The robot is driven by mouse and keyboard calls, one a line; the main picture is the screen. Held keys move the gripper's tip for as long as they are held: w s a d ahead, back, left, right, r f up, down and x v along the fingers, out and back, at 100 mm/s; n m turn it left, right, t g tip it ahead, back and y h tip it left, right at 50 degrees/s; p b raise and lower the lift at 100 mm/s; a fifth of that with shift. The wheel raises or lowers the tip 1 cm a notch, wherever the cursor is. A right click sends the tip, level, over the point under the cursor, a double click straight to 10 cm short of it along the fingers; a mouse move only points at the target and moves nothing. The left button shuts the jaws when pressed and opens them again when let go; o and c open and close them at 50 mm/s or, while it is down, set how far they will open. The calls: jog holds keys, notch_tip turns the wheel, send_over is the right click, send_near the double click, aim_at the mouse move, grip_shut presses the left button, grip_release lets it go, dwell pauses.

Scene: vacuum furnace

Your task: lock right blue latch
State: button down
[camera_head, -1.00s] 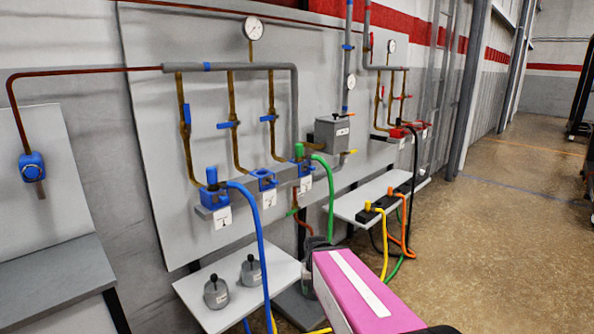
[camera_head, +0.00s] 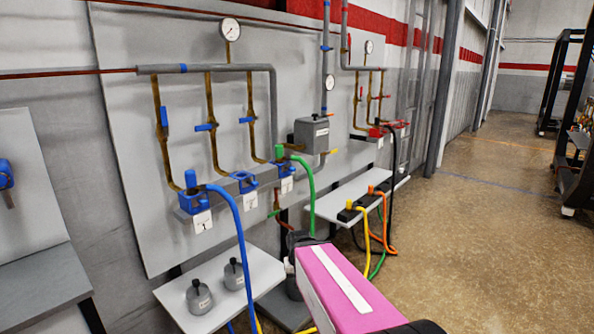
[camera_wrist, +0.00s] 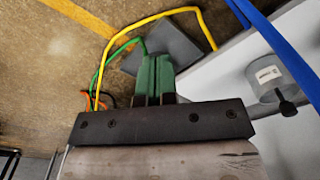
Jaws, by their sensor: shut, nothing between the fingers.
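In the head view three blue latch blocks sit on a grey bar low on the wall panel. The right blue latch (camera_head: 284,164) is beside the green plug and green hose (camera_head: 307,185), and its small parts are too small to read. The middle blue latch (camera_head: 243,180) has no hose in it. The left blue latch (camera_head: 194,201) holds a blue plug with a blue hose. My gripper's green fingers (camera_wrist: 154,78) show shut and empty in the wrist view, with floor and hoses beyond them. They are apart from the latches, which the wrist view does not show.
A white shelf (camera_head: 268,273) with two grey weight-like canisters stands below the bar. A second shelf (camera_head: 322,212) holds a black block with yellow and orange hoses. A grey box (camera_head: 312,134) is on the panel. The floor (camera_head: 480,230) at right is open.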

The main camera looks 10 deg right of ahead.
aim_at(289, 168)
jog(key=w+d+r+m+t, duration=0.2)
jog(key=w+r, duration=0.3)
jog(key=r, duration=0.8)
jog(key=w+d+r+m+t, duration=0.2)
jog(key=w+d+r+m, duration=0.1)
jog(key=r, duration=1.1)
jog(key=w+d+r+m+t, duration=0.2)
jog(key=w+r, duration=0.6)
jog(key=r, duration=0.6)
jog(key=shift+d+m+t, duration=0.4)
jog(key=shift+m+t, duration=0.1)
jog(key=shift+m, duration=0.5)
jog(key=w+a+f, duration=0.2)
jog(key=w+f, duration=0.6)
jog(key=w, duration=0.1)
jog(key=shift+w, duration=0.1)
